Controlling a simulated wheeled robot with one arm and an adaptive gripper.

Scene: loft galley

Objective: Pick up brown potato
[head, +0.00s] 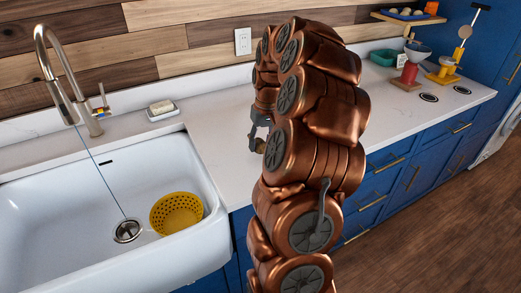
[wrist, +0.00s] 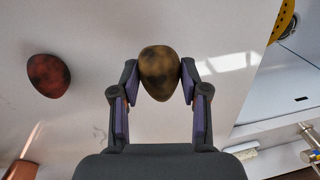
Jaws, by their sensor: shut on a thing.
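The brown potato (wrist: 159,72), mottled yellow-brown and dark, sits between the fingertips of my gripper (wrist: 159,80) in the wrist view. Both fingers touch its sides, and my gripper is shut on it. In the head view a small part of the potato (head: 260,146) shows beside my gripper (head: 257,138), left of my copper arm, over the white counter. My arm hides much of that area. I cannot tell whether the potato still touches the counter.
A dark red, mottled roundish item (wrist: 48,75) lies on the counter, apart from my gripper. The white sink (head: 75,215) holds a yellow colander (head: 176,213). A tap (head: 75,90) and a soap dish (head: 162,112) stand behind. A teal bowl (head: 383,57) is at the far right.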

